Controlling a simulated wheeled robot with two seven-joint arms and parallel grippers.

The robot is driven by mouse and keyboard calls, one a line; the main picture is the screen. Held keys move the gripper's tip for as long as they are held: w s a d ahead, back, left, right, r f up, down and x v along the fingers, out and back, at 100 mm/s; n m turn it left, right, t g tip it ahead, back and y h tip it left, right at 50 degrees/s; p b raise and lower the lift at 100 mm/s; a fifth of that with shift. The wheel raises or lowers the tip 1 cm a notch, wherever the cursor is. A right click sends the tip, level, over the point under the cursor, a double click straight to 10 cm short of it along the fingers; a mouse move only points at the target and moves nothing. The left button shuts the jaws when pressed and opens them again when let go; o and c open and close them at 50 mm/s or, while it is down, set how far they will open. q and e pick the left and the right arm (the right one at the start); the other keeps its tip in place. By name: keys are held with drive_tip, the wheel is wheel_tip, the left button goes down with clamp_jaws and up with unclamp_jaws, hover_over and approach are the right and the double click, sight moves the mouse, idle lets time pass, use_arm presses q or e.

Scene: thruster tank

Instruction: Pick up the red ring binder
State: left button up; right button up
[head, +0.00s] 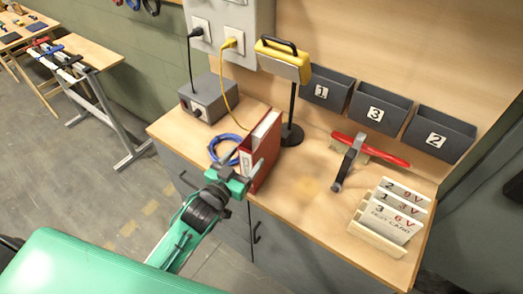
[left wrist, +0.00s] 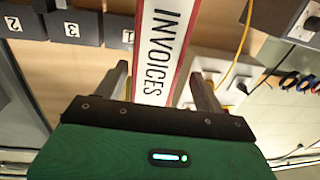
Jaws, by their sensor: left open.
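The red ring binder (head: 264,152) stands upright on the wooden workbench, its spine towards the front edge. In the left wrist view its white spine label reads INVOICES (left wrist: 157,55). My left gripper (head: 240,168) is at the front of the binder, close to the spine. In the left wrist view the open jaws (left wrist: 158,78) have the spine between them, with a gap visible on both sides. How far the fingers reach along the covers is unclear. My right gripper is not in view.
A blue cable coil (head: 226,148) lies left of the binder, and a lamp (head: 292,132) stands close behind it. A grey power box (head: 208,98) is at the back left. Bench between is clear.

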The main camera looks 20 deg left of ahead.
sight(263, 152)
use_arm(q)
drive_tip(key=shift+w+d+r+p, duration=0.2)
drive_tip(key=shift+w+r+p, duration=0.05)
drive_tip(key=shift+w+p, duration=0.1)
drive_tip(key=w, duration=0.1)
drive_tip(key=w+d+p, duration=0.1)
drive_tip(key=w, duration=0.1)
drive_tip(key=shift+d+r+p, duration=0.15)
drive_tip(key=shift+r+p, duration=0.2)
drive_tip(key=shift+w+d+f, duration=0.1)
drive_tip(key=shift+w+f, duration=0.05)
drive_tip(key=shift+w, duration=0.45)
clamp_jaws()
